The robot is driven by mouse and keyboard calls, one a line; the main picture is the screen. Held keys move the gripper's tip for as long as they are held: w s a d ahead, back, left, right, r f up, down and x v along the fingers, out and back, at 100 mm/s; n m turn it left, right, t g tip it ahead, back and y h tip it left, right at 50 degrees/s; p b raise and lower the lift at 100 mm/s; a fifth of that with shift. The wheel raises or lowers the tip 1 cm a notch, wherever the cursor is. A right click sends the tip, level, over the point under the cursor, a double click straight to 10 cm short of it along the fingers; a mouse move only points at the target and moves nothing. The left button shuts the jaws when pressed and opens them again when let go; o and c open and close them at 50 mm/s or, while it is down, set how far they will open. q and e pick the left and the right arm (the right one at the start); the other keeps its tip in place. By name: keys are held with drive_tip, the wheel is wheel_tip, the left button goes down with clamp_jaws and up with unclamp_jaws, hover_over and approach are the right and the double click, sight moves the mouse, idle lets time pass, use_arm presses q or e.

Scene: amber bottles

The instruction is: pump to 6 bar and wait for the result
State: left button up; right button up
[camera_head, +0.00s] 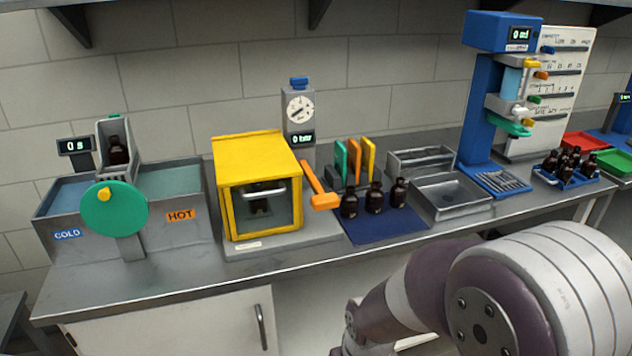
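The yellow pressure box (258,187) stands mid-left on the bench with its clear front closed. A dark bottle (261,207) shows dimly inside it. The orange pump lever (319,190) sticks out at the box's right side. Behind it stands a grey gauge post with a round dial (299,109) and a display (302,138) that reads 0 bar. A blue knob (299,82) tops the post. One of my arms comes in at the lower right, in front of the bench. No gripper shows in the view.
Three amber bottles (374,198) stand on a blue mat (388,228) right of the lever. A hot and cold bath (60,207) with a green wheel (114,208) is at left. Grey trays (452,196), a blue test stand (480,115) and a bottle rack (568,178) are at right.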

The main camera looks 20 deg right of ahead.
clamp_jaws()
idle(1.5)
